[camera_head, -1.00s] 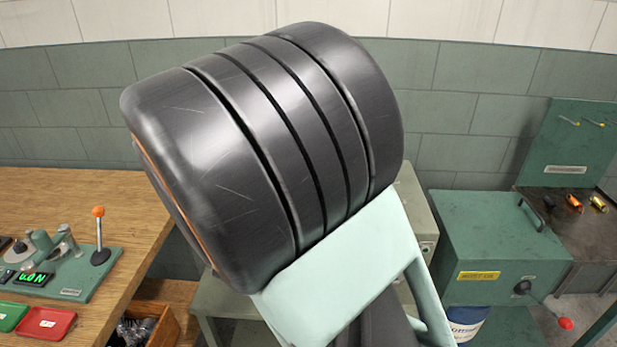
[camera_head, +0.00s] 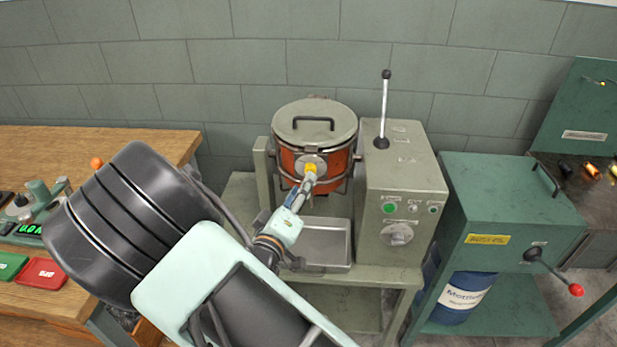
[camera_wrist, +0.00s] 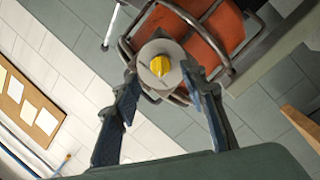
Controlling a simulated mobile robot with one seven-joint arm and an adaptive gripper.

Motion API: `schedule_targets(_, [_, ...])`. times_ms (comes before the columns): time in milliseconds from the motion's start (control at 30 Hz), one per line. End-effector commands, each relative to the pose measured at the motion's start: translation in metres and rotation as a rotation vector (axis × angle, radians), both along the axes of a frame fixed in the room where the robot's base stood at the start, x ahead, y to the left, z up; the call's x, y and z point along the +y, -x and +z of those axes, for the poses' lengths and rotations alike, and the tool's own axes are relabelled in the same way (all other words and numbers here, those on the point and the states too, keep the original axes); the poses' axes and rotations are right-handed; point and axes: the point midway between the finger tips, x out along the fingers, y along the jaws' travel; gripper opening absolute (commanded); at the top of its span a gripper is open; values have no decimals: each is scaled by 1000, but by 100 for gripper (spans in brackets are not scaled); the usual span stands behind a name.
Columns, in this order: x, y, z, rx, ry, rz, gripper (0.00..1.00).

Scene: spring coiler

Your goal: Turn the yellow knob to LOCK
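The yellow knob (camera_wrist: 159,66) sits on a round grey plate (camera_wrist: 150,52) on the front of the orange drum (camera_head: 335,165). In the wrist view the knob is ahead of my gripper (camera_wrist: 170,82), about centred between the two spread fingers. The fingers are open and I see no contact with the knob. In the head view the knob (camera_head: 310,169) shows just past the tip of my gripper (camera_head: 305,184). Markings around the knob are too small to read, so its setting cannot be told.
A grey control box (camera_head: 400,190) with an upright black-topped lever (camera_head: 384,110) stands right of the drum. A metal tray (camera_head: 328,245) lies below the drum. A green machine (camera_head: 505,215) with a red-tipped handle is farther right. A wooden bench (camera_head: 110,145) is at left.

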Motion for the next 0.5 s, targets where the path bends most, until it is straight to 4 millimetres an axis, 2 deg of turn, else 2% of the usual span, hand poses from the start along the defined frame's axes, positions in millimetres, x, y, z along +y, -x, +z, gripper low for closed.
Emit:
schedule_targets(33, [-4,-10,0,0,0,-3,39])
schedule_targets(200, [-10,-34,0,1,0,-2,39])
schedule_targets(333, [-12,-44,0,1,0,1,39])
schedule_targets(500, [-13,-47,0,2,-1,0,39])
